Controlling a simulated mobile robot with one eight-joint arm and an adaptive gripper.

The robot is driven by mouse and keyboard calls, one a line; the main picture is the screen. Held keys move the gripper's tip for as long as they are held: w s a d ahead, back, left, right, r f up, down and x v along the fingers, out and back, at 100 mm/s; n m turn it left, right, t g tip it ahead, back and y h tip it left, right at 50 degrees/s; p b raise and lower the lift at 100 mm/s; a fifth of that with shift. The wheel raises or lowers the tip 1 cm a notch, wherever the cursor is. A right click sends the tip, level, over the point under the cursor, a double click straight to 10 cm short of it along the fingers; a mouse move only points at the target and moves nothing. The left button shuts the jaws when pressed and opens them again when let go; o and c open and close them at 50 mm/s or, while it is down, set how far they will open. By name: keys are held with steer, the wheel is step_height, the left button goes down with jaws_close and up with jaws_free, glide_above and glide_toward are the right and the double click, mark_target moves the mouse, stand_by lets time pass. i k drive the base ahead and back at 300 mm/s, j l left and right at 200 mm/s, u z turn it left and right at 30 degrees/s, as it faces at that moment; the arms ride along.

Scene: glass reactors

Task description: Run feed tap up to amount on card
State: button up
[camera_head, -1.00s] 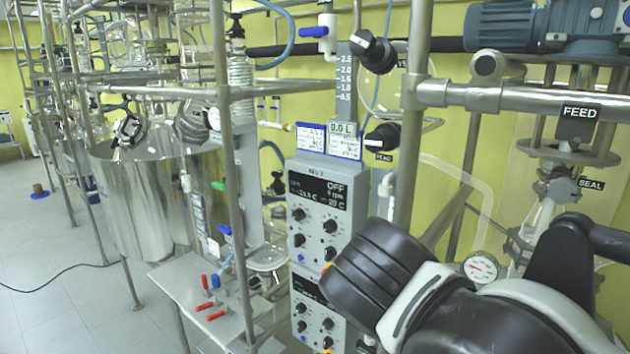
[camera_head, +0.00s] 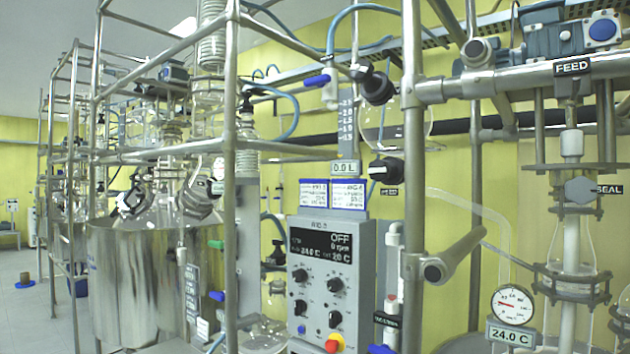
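My gripper is not in view. A sign reading FEED (camera_head: 572,67) hangs on the steel bar at upper right. A black tap knob (camera_head: 386,169) sits right of centre, with a small label (camera_head: 390,192) below it, too small to read surely. A second black knob (camera_head: 375,83) is above it, beside a clear round glass vessel (camera_head: 410,120). A grey scale strip (camera_head: 347,125) stands left of the knobs, with a 0.0 L readout (camera_head: 345,168) under it. Two blue-edged cards (camera_head: 313,194) and (camera_head: 348,195) hang below; their writing is too small to read.
The control box (camera_head: 322,275) shows OFF, 0 rpm and 24.0 C. Steel frame posts (camera_head: 412,200) and a protruding bar end (camera_head: 452,258) stand near the knobs. A dial gauge (camera_head: 512,305) and glass column are at right. A metal vessel (camera_head: 130,270) is at left, with floor beyond.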

mark_target(320, 81)
steer(key=z, duration=2.2)
steer(key=u, duration=2)
steer(key=i+j+u, duration=0.3)
steer(key=i+u, duration=0.15)
steer(key=u, duration=0.15)
